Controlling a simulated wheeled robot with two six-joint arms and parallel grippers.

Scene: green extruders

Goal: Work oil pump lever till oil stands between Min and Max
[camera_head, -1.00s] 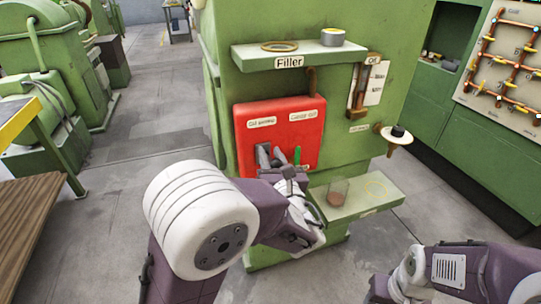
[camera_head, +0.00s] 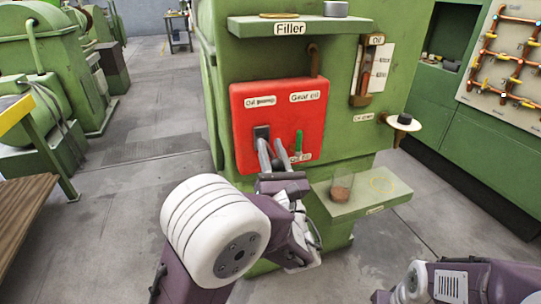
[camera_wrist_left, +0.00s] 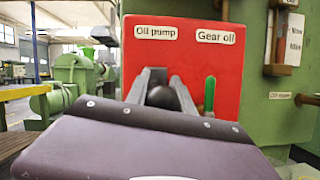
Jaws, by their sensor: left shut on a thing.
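The red panel (camera_head: 243,112) on the green machine bears the labels "Oil pump" and "Gear oil"; it also fills the middle of the left wrist view (camera_wrist_left: 190,60). The oil gauge (camera_head: 367,72), with Max and Min marks (camera_wrist_left: 295,32), is at the upper right. Its tube looks brownish; the exact oil level is too small to read.
A green handle (camera_head: 298,142) stands just right of the lever. The Filler shelf (camera_head: 300,25) is above.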

